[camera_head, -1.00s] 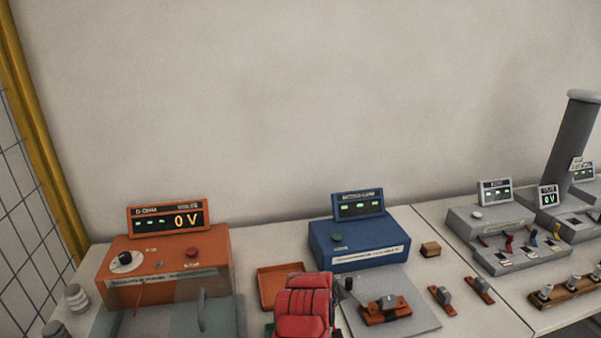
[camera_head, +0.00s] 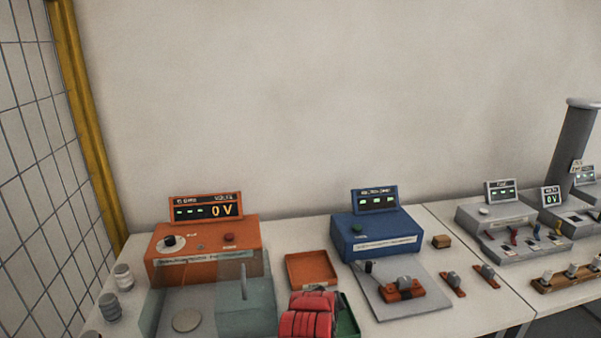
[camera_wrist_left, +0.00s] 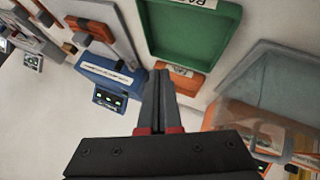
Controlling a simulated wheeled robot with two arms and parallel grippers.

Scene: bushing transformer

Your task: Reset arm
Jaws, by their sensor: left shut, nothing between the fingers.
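My left gripper (camera_wrist_left: 159,72) shows in the left wrist view, with its two grey fingers closed together and nothing between them. Its fingertips appear over the small orange tray (camera_wrist_left: 180,78), beside the green tray (camera_wrist_left: 190,40); I cannot tell the height. The green tray looks empty in that view and carries a label on its edge. In the head view a red segmented shape (camera_head: 308,318) at the bottom centre covers part of the green tray (camera_head: 348,322); I cannot tell for sure whether it is mine. My right gripper is in neither view.
On the white bench stand an orange unit (camera_head: 205,250) reading 0 V, a clear cover (camera_head: 250,300), a blue unit (camera_head: 375,235) and a grey plate (camera_head: 440,290) with a clamp. Grey consoles (camera_head: 510,235) stand at right. A yellow post and mesh fence (camera_head: 90,130) bound the left.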

